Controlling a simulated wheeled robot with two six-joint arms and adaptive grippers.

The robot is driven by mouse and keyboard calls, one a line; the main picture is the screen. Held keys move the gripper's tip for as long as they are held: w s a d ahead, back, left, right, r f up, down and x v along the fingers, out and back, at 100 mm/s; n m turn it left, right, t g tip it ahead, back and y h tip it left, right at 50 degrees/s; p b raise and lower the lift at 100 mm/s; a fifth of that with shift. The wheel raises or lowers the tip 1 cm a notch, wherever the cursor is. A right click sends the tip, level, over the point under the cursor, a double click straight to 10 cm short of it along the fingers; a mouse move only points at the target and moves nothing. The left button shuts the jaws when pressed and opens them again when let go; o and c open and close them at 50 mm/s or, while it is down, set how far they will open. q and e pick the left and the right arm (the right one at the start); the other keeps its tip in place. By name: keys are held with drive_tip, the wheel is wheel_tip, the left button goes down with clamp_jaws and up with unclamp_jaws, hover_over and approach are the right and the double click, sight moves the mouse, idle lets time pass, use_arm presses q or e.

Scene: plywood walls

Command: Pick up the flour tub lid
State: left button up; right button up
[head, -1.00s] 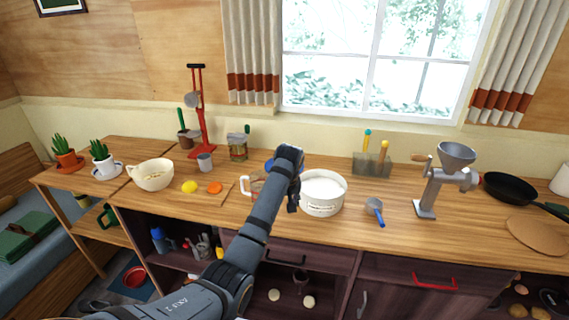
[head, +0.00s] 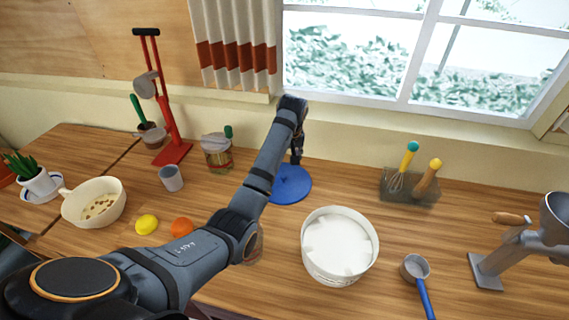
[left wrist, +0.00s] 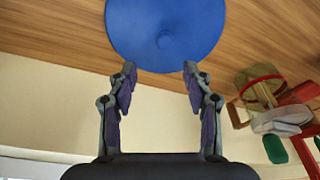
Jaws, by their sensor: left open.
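The blue round flour tub lid (head: 291,186) lies flat on the wooden counter, behind and left of the white flour tub (head: 340,245). The tub is uncovered, with white contents showing. My left gripper (head: 297,158) hangs over the lid's far part and hides some of it. In the left wrist view the lid (left wrist: 165,28) lies just beyond my left gripper (left wrist: 159,70), whose two fingers are spread apart with nothing between them. A small knob shows at the lid's middle. My right gripper is not in view.
A whisk holder (head: 410,188) stands at the back right, and a blue-handled scoop (head: 416,275) lies right of the tub. A glass jar (head: 217,152), a grey cup (head: 171,178) and a red stand (head: 170,130) are to the left. Counter right of the lid is clear.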

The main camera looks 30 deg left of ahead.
sight(284, 176)
use_arm(q)
wheel_tip(284, 176, down, 4)
drive_tip(key=shift+s+a+r+p, duration=0.15)
drive_tip(key=shift+r+p, duration=0.1)
drive_tip(key=shift+p, duration=0.3)
drive_tip(key=shift+w+a+f+p, duration=0.2)
drive_tip(key=shift+f+p, duration=0.2)
drive_tip(key=shift+f, duration=0.2)
drive_tip(key=x, duration=0.4)
drive_tip(key=shift+a+f+p, duration=0.1)
drive_tip(key=shift+a+p, duration=0.2)
drive_tip(key=shift+p, duration=0.1)
drive_tip(key=shift+d, duration=0.1)
drive_tip(key=shift+s, duration=0.1)
drive_tip(key=c, duration=0.5)
clamp_jaws()
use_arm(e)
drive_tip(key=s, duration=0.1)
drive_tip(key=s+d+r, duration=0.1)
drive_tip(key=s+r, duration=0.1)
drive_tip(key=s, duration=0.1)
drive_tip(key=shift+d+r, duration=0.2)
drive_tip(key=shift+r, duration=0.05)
